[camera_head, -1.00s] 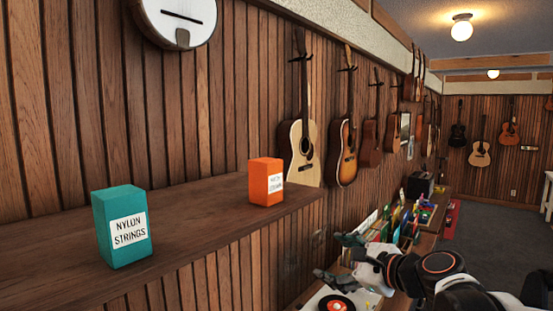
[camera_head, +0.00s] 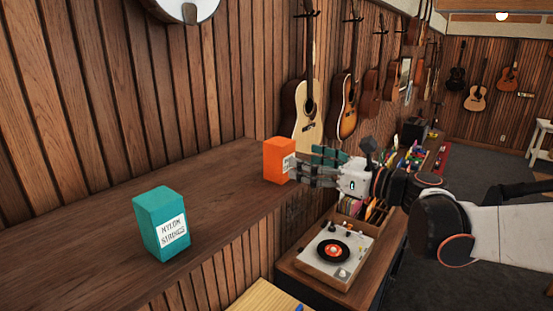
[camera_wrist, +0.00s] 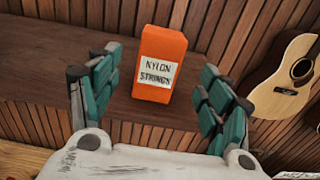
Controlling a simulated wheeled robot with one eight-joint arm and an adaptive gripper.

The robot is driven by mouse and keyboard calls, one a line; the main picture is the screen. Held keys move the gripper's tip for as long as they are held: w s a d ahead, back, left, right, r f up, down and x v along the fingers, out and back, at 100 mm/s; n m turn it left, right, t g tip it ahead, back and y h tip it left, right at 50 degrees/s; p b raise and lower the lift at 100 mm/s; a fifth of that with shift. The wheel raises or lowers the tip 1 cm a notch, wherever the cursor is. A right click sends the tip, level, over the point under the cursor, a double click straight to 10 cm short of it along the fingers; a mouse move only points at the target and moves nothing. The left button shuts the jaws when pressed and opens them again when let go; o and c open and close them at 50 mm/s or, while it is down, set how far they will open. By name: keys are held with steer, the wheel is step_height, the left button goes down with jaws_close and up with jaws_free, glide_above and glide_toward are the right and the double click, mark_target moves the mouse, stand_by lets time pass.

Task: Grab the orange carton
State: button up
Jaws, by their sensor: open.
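The orange carton (camera_head: 274,160) stands upright near the right end of the wooden shelf (camera_head: 95,235). In the wrist view the orange carton (camera_wrist: 158,55) shows a white label reading "NYLON STRINGS". My gripper (camera_head: 302,168) has come to the carton's right side in the head view, its fingers level with it and partly overlapping it. In the wrist view my gripper (camera_wrist: 157,98) is open, with one teal-padded finger to each side and the carton ahead, between and slightly beyond the fingertips. I cannot tell that any finger touches it.
A teal "NYLON STRINGS" carton (camera_head: 161,222) stands on the shelf at the left, apart from my gripper. Below the shelf's right end is a record player (camera_head: 326,255) on a cabinet. Guitars (camera_head: 346,102) hang on the wall behind.

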mark_target(289, 156)
steer(key=x, duration=0.3)
steer(key=shift+w+a, duration=0.2)
steer(key=x, duration=0.3)
steer(key=f+x, duration=0.1)
steer(key=x, duration=0.1)
steer(key=shift+w+a, duration=0.1)
steer(key=shift+a, duration=0.05)
steer(key=shift+r, duration=0.1)
steer(key=shift+c, duration=1.4)
steer(key=c, duration=0.9)
